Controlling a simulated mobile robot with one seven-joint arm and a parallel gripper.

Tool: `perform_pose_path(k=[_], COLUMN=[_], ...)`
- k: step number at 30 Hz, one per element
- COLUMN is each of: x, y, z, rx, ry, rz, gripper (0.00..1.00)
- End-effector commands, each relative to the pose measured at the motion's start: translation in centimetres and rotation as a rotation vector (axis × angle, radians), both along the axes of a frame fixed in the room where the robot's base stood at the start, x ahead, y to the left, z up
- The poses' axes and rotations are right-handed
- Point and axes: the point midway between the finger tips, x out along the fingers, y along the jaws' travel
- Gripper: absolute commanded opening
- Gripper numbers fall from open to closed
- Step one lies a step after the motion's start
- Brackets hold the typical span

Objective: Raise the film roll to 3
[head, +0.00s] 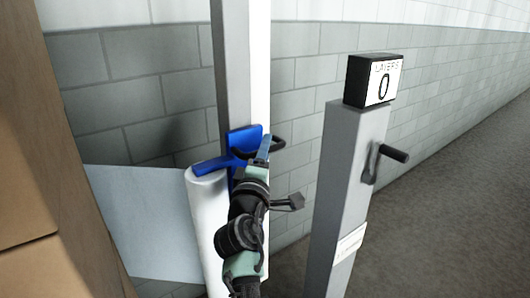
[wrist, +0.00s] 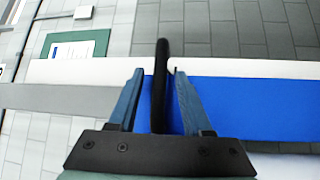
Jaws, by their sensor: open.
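The white film roll (head: 207,225) stands upright beside a grey mast (head: 236,70), below a blue carriage (head: 243,140) on that mast. A pale film sheet (head: 140,220) stretches left from the roll. A black handle (head: 278,143) juts from the carriage. My gripper (head: 265,148) is at this handle. In the wrist view the black handle (wrist: 160,85) stands between the blue fingers of my open gripper (wrist: 159,72), with the blue carriage (wrist: 260,100) behind. Small gaps seem to show at the fingers; contact is unclear. My arm hides part of the roll and lower mast.
A grey post (head: 345,190) at the right carries a black box with a "LAYERS" display (head: 383,82) reading 0. A black crank (head: 388,152) sticks out of the post. Brown boxes (head: 60,150) fill the left edge. Open floor (head: 460,200) lies right.

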Motion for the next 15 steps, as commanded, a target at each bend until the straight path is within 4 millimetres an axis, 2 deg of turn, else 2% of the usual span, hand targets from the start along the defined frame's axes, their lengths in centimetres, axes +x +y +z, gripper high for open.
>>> perform_pose_path(k=[11, 12, 15], x=[0.52, 0.51, 0.51], y=[-0.05, -0.05, -0.06], z=[0.09, 0.09, 0.08], rx=[0.0, 0.0, 0.0], ry=[0.0, 0.0, 0.0], rz=[0.001, 0.001, 0.001], gripper=[0.5, 0.48, 0.3])
